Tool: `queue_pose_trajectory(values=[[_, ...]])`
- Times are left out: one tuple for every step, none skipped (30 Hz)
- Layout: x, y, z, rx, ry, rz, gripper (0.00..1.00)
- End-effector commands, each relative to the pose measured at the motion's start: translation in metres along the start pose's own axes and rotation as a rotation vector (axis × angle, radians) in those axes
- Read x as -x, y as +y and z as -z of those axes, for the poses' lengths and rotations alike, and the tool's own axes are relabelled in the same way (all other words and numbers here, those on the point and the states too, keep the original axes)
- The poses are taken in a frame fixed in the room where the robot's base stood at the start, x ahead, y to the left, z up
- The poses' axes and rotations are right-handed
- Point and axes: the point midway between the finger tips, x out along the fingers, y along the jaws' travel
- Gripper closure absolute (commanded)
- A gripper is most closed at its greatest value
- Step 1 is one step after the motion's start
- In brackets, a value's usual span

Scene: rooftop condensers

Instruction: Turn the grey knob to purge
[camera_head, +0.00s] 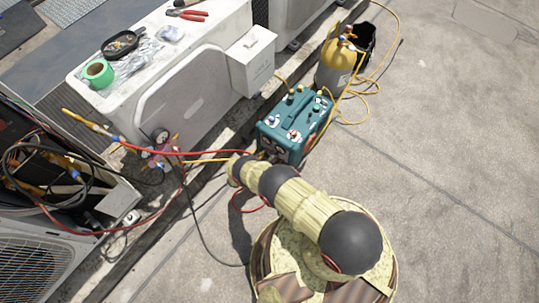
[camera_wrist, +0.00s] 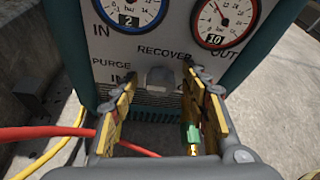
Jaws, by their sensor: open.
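The grey knob (camera_wrist: 159,78) is on the front panel of the teal recovery machine, below the word RECOVER and with PURGE to its left. Its exact pointing direction is hard to tell. My gripper (camera_wrist: 163,88) is open in the wrist view, with one yellow-padded finger on each side of the knob. I cannot tell whether either finger touches it. The teal machine (camera_head: 297,122) stands on the roof in the head view, with my arm reaching its near-left end. There the knob is hidden, and the gripper is not clearly visible.
A blue-ringed IN gauge (camera_wrist: 130,10) and a red-ringed OUT gauge (camera_wrist: 224,18) sit above the knob. A red hose (camera_wrist: 50,132) and a green-ended fitting (camera_wrist: 193,135) are close to the fingers. A yellow cylinder (camera_head: 338,65) stands behind the machine. Open roof lies right.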

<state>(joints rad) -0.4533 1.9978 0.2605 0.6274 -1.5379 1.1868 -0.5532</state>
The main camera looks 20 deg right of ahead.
Motion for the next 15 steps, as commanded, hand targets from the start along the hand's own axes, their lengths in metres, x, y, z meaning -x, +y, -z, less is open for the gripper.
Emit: queue_pose_trajectory(values=[[0.0,0.0,0.0,0.0,0.0,0.0,0.54],[0.0,0.0,0.0,0.0,0.0,0.0,0.54],[0.0,0.0,0.0,0.0,0.0,0.0,0.54],[0.0,0.0,0.0,0.0,0.0,0.0,0.54],[0.0,0.0,0.0,0.0,0.0,0.0,0.54],[0.0,0.0,0.0,0.0,0.0,0.0,0.54],[0.001,0.0,0.0,0.0,0.0,0.0,0.54],[0.002,0.0,0.0,0.0,0.0,0.0,0.54],[0.004,0.0,0.0,0.0,0.0,0.0,0.54],[0.006,0.0,0.0,0.001,0.0,-0.001,0.54],[0.009,0.0,0.0,0.001,0.0,-0.001,0.54],[0.014,0.0,0.0,0.002,0.0,-0.001,0.54],[0.019,0.001,0.0,0.003,0.0,-0.002,0.54],[0.025,0.001,-0.001,0.002,-0.001,-0.003,0.54],[0.032,0.001,-0.001,0.001,-0.001,-0.003,0.54]])
